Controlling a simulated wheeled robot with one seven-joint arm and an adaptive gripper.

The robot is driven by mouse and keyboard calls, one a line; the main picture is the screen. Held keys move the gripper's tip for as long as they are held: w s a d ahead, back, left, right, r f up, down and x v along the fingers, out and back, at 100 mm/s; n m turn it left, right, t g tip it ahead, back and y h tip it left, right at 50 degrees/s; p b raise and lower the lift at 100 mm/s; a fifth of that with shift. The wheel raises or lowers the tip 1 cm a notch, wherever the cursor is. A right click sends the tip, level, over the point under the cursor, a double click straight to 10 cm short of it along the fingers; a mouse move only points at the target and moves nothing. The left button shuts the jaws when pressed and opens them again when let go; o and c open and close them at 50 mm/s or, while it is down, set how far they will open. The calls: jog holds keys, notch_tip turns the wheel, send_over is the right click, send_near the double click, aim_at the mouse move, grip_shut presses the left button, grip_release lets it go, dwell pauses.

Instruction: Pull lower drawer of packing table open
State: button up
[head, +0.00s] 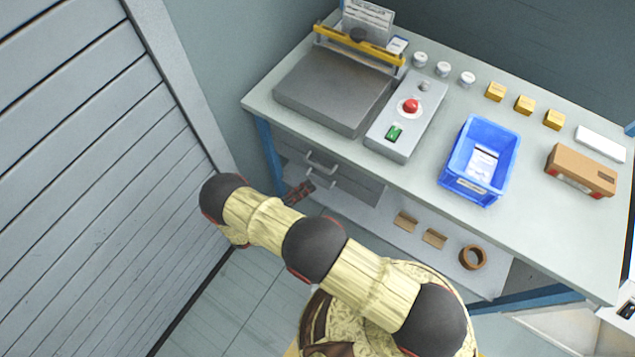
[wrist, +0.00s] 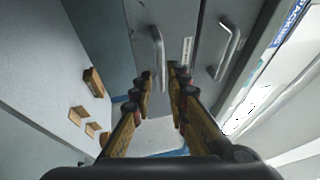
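The packing table (head: 262,101) has two grey drawers under its left end. The upper drawer's handle (head: 321,163) and the lower drawer's handle (head: 325,182) show in the head view; both drawers look shut. In the wrist view, turned sideways, the lower handle (wrist: 158,50) is left and the upper handle (wrist: 228,50) right. My gripper (head: 300,192) is at the lower drawer's front. In the wrist view my gripper (wrist: 161,80) is open, its fingertips to either side of the lower handle's near end. I cannot tell whether they touch it.
A lower shelf (head: 385,225) holds brown cardboard pieces (head: 434,238) and a tape roll (head: 473,257). A slatted wall (head: 100,180) stands close left of my arm. A blue table leg (head: 268,150) is beside the drawers. The tabletop carries a sealer (head: 335,90) and blue bin (head: 458,185).

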aim_at(318, 182)
jog(key=shift+b+x, duration=0.35)
jog(key=shift+x, duration=1.95)
jog(key=shift+r, duration=0.1)
jog(key=c, duration=0.4)
grip_shut()
